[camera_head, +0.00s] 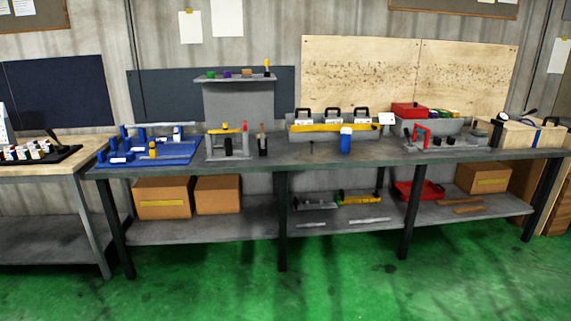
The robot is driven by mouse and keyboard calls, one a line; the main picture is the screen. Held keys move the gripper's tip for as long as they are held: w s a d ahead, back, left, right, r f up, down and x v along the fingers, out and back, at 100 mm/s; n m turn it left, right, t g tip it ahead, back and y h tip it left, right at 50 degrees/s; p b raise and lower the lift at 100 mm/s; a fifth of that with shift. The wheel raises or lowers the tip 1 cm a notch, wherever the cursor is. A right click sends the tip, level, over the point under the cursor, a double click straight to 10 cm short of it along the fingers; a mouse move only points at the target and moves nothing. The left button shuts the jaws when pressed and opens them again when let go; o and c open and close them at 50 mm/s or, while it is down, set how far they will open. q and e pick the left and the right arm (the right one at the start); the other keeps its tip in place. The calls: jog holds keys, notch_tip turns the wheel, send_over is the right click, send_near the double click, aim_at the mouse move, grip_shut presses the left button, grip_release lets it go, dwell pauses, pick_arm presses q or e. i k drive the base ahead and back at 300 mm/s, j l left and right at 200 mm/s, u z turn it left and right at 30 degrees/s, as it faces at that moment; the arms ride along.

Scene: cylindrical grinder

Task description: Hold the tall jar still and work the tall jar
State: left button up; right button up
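A small upright blue jar-like object (345,142) with a paler top stands near the front of the grey workbench (300,158), right of its middle. It is the thing most like the tall jar, but it is too small here to tell a lid from the body. Neither of my grippers shows in the head view, and nothing is touching the jar.
Behind the jar is a grey box with a yellow bar (335,127). A blue fixture (150,150) and a grey stand (228,145) are to the left, a red-handled device (421,136) to the right. Green floor (330,285) in front is clear.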

aim_at(345, 139)
jog(key=i+j+z, duration=0.5)
jog(key=i, duration=0.45)
jog(key=i+j+z, duration=0.45)
jog(key=i+j, duration=0.45)
